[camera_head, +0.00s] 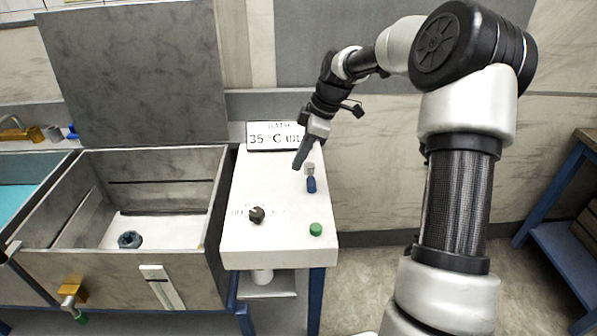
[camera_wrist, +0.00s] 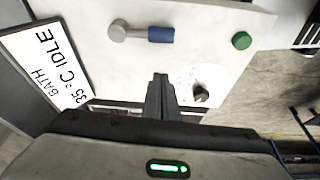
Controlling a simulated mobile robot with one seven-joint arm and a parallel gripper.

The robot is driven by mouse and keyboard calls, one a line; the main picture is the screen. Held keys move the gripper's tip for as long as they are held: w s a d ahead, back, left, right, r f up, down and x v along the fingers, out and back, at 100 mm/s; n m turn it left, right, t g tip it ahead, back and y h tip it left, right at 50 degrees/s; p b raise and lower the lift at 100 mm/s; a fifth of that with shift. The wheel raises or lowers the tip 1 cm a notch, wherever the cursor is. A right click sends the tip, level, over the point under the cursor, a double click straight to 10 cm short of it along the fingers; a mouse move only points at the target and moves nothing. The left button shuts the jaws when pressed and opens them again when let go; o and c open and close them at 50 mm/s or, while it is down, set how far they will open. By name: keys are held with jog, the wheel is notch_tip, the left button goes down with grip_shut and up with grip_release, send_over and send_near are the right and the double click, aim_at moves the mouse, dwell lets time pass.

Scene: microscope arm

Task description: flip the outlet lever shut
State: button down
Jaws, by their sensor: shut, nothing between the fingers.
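A small lever with a grey pivot and a blue grip (camera_head: 311,184) lies on the white console top, its grip pointing toward the front. In the wrist view its blue grip (camera_wrist: 160,35) lies to the right of the pivot. A brass valve (camera_head: 72,291) with a green-tipped handle sits low on the basin's front wall. No label shows which of the two is the outlet lever. My gripper (camera_head: 299,163) is shut and empty, above the console just left of the blue lever. Its closed fingers (camera_wrist: 160,80) point toward the console, apart from the lever.
A dark knob (camera_head: 257,214) with a printed dial and a green button (camera_head: 316,229) are on the console. A display (camera_head: 275,137) reads BATH 35 °C IDLE. The open basin (camera_head: 165,160), its grey lid raised, stands left, with a dark blue round piece (camera_head: 130,239) inside.

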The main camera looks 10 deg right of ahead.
jog(key=shift+v, duration=2.15)
jog(key=s+a+r+m+t+h+p, duration=0.1)
jog(key=s+a+r+m+t+h, duration=0.1)
jog(key=s+a+r+m, duration=0.95)
jog(key=s+d+r+m+t+h+p, duration=0.1)
jog(key=s+d+r+p, duration=0.2)
jog(key=s, duration=0.7)
jog(key=s+d+r+m+t+p, duration=0.1)
jog(key=s+d+r+m+p, duration=0.1)
jog(key=s, duration=0.7)
jog(key=shift+s+d+r+h+p, duration=0.4)
jog(key=shift+d+r+p, duration=0.4)
jog(key=shift+d+p, duration=0.2)
